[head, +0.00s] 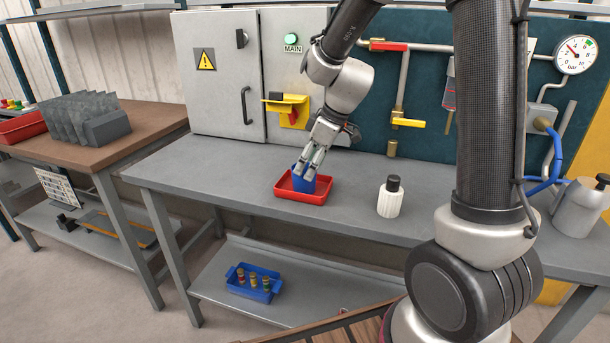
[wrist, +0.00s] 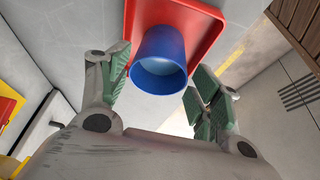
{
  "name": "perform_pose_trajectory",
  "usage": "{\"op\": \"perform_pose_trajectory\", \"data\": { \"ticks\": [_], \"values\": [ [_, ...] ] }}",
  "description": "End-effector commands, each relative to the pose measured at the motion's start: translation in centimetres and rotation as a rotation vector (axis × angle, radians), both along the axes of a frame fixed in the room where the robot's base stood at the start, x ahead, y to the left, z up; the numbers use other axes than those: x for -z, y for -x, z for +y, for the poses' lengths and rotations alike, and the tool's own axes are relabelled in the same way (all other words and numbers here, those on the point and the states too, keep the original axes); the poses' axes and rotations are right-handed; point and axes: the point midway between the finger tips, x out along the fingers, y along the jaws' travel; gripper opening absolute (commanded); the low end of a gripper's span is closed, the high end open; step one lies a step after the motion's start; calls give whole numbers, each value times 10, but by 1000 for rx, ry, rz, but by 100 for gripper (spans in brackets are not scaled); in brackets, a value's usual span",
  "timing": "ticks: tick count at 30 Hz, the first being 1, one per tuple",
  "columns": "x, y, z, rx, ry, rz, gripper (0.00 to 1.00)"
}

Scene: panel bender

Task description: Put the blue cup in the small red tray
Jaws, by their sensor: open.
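The blue cup (head: 304,180) stands in the small red tray (head: 303,197) on the grey bench. In the wrist view the cup (wrist: 159,60) shows its open rim towards the camera, with the red floor of the tray (wrist: 203,22) behind it. My gripper (head: 313,164) is at the cup's top, partly in front of it. In the wrist view the green-padded fingers (wrist: 157,87) are spread on either side of the cup, with gaps visible between them and it. The cup's base is hidden.
A white bottle with a black cap (head: 390,197) stands right of the tray. A grey cabinet (head: 216,110) with a yellow switch (head: 287,108) and pipes with a yellow valve handle (head: 408,122) are behind. A blue bin (head: 252,283) sits on the lower shelf. The bench's left part is clear.

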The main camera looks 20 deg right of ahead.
Motion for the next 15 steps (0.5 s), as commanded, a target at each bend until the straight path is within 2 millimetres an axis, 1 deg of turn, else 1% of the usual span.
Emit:
{"op": "perform_pose_trajectory", "data": {
  "ticks": [1,3,7,11,15],
  "values": [
    [-12,2,-4,3,-1,-6,64],
    [-27,6,-9,2,0,-5,64],
    [-48,11,-16,2,1,-4,64],
    [-62,15,-21,2,-1,-1,64],
    [-66,17,-23,2,0,0,64]
  ]
}}
